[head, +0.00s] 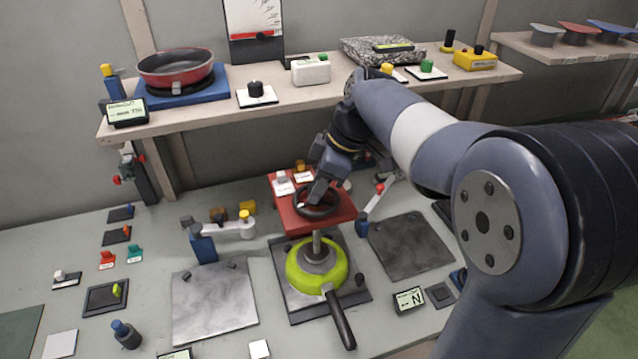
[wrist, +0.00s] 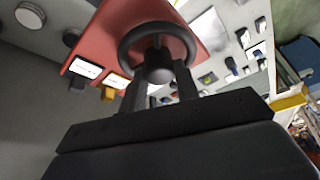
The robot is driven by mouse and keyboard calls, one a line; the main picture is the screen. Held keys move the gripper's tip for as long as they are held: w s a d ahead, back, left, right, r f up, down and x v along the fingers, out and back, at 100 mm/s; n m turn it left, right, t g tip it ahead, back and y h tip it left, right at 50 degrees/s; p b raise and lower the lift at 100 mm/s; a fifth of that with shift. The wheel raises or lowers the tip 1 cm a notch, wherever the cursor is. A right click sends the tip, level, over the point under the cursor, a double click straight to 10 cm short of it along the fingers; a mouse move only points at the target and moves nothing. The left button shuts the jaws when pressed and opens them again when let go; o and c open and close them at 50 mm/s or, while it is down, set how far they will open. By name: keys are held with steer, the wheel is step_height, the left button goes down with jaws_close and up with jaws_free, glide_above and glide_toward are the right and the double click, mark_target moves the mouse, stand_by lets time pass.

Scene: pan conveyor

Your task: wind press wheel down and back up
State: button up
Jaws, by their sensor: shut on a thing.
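The press has a red top block (head: 335,213) with a dark round wheel (head: 318,203) on it. My gripper (head: 318,194) is at the wheel from above and is shut on it. In the wrist view the wheel (wrist: 131,62) shows as a dark ring with a hub, and my gripper's fingers (wrist: 160,85) reach up to it. Below the red block a metal ram (head: 317,244) stands on a yellow-green pan (head: 296,279), its dark handle pointing toward the front. The pan rests on a dark base plate (head: 358,294). The fingertips' exact contact is partly hidden.
Grey plates lie left (head: 212,312) and right (head: 412,246) of the press. A display marked N (head: 409,300) stands at the front right. A blue-based lever fixture (head: 203,246) stands at the left. A shelf (head: 222,112) behind holds a red pan (head: 176,68) and several controls.

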steer(key=n, duration=0.2)
steer(key=n+g, duration=0.1)
steer(key=shift+w+n+g+p, duration=0.15)
steer(key=shift+n+g+p, duration=0.15)
steer(key=shift+n, duration=0.1)
steer(key=n+g+p, duration=0.1)
steer(key=n, duration=0.2)
steer(key=shift+n+h, duration=0.3)
steer(key=n+g+p, duration=0.1)
steer(key=n, duration=0.2)
steer(key=shift+w+a+n+h, duration=0.1)
steer(key=shift+n+h, duration=0.2)
steer(key=shift+h, duration=0.1)
steer(key=shift+n+g+h+p, duration=0.5)
steer(key=shift+n+p, duration=0.05)
steer(key=shift+n, duration=0.85)
steer(key=o, duration=1)
steer(key=shift+w, duration=0.1)
steer(key=p+v, duration=0.1)
steer(key=v, duration=0.9)
steer(key=shift+w+r, duration=0.2)
steer(key=shift+r, duration=0.15)
